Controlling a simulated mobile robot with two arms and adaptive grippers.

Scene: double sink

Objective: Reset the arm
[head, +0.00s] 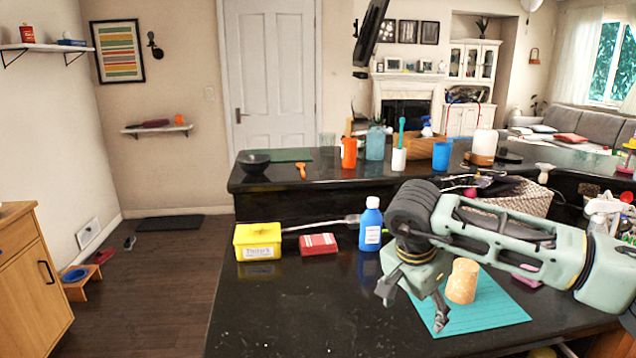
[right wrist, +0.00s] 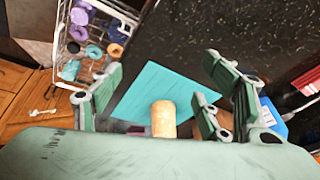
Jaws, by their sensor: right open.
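My right arm reaches in from the right in the head view, and its gripper (head: 413,298) hangs over the dark counter with its fingers apart. It holds nothing. A tan cork-like cylinder (head: 462,281) stands upright on a teal mat (head: 497,318), just right of the gripper. In the right wrist view the spread fingers (right wrist: 160,100) frame the teal mat (right wrist: 150,88) and the cylinder (right wrist: 163,119). My left gripper is not in view.
A yellow box (head: 257,242) and a red-and-white packet (head: 318,244) lie left on the counter. A raised bar ledge behind holds an orange bottle (head: 348,154), cups and a black bowl (head: 253,162). A wicker basket (head: 517,199) stands behind the arm. The counter's front left is clear.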

